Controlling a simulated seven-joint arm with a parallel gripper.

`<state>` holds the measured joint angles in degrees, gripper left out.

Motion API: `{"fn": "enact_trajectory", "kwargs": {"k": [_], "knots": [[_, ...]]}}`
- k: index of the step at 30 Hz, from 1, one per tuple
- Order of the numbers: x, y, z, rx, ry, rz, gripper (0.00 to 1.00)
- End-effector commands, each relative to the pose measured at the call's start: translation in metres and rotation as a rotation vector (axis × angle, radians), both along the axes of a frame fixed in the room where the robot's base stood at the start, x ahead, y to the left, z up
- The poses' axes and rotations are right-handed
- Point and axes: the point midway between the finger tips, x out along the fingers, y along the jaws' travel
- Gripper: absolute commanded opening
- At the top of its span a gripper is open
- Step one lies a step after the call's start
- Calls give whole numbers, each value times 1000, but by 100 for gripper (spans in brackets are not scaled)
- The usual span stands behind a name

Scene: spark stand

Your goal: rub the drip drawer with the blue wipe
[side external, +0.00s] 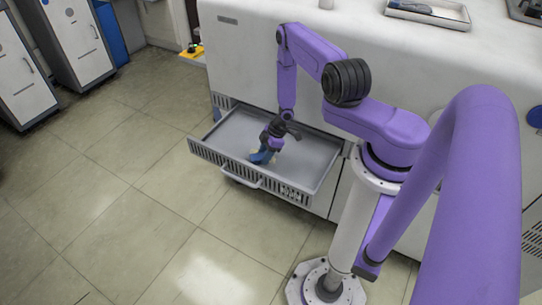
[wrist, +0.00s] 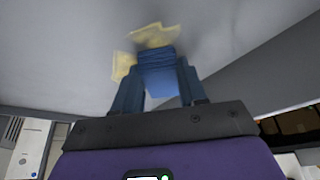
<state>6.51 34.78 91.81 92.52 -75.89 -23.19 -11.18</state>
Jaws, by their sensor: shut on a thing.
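The drip drawer (side external: 225,135) is a shallow grey tray, pulled out from the white cabinet, with a slotted front and a handle. My gripper (side external: 264,153) is down inside it, near the front and right of its middle. In the wrist view, my gripper (wrist: 157,68) has blue fingers shut on the blue wipe (wrist: 160,84). The wipe's far end is at the pale drawer floor; whether it presses on it I cannot tell. Yellow patches (wrist: 152,38) show just beyond and left of the fingertips; whether they are marks or cloth is unclear.
The drawer's walls surround my gripper, with its slotted front panel (side external: 250,172) close by. The drawer floor to the left is bare. A white counter (side external: 290,12) with a metal tray (side external: 428,12) is above. The tiled floor in front is clear.

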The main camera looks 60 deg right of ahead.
Motion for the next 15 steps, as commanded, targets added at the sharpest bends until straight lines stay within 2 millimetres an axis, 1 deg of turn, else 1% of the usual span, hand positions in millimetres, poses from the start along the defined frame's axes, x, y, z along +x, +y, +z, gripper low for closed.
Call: {"fn": "enact_trajectory", "kwargs": {"k": [1, 3, 9, 11, 14, 15], "knots": [[5, 0, -3, -2, 0, 1, 8], [11, 0, 0, -2, 0, 3, 8], [29, 0, -2, -1, -1, 3, 8], [35, 0, 1, -1, -1, 2, 8], [43, 0, -3, -1, -1, 2, 8], [48, 0, 1, -1, -2, 2, 8]]}}
